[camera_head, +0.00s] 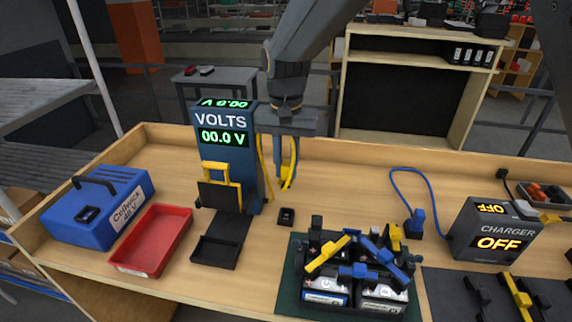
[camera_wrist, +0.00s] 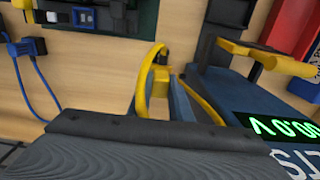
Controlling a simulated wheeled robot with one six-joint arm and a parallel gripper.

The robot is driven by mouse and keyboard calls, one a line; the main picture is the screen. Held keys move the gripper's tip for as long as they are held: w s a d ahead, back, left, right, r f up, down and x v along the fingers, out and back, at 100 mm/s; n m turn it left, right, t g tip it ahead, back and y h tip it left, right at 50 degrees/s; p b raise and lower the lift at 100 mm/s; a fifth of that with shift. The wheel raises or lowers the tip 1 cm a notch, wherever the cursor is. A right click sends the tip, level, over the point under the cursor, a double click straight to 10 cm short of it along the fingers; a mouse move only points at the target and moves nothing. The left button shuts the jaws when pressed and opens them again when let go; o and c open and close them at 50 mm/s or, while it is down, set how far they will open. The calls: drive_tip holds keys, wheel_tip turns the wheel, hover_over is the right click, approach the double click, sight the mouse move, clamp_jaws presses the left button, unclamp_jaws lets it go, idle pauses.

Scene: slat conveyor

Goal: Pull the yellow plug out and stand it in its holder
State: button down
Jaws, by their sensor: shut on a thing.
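The yellow plug (camera_wrist: 159,80) is in the jaws of my gripper in the wrist view, with its yellow cable (camera_wrist: 141,98) curving beside it. In the head view my gripper (camera_head: 284,184) hangs just right of the blue voltmeter (camera_head: 222,145), shut on the plug and above the bench. The plug is mostly hidden there; the yellow cable (camera_head: 262,165) shows beside the fingers. A small black holder block (camera_head: 286,217) stands on the bench below the gripper and looks empty.
A battery tray (camera_head: 295,300) with clamps and bars is right of the holder block. A blue plug (camera_head: 415,222) on a cable and the charger (camera_head: 495,235) reading OFF stand farther right. A red tray (camera_head: 135,268) and blue Cellmics case (camera_head: 100,212) are left.

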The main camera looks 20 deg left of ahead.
sight(286, 178)
drive_tip(key=shift+f, duration=0.1)
drive_tip(key=shift+f+b, duration=1.75)
drive_tip(key=shift+f, duration=3)
drive_tip(key=shift+f+b, duration=0.45)
drive_tip(key=shift+f, duration=0.7)
drive_tip(key=c, duration=1.5)
unclamp_jaws()
drive_tip(key=shift+c, duration=0.2)
drive_tip(key=shift+r+b, duration=1.3)
drive_tip(key=shift+r, duration=2.65)
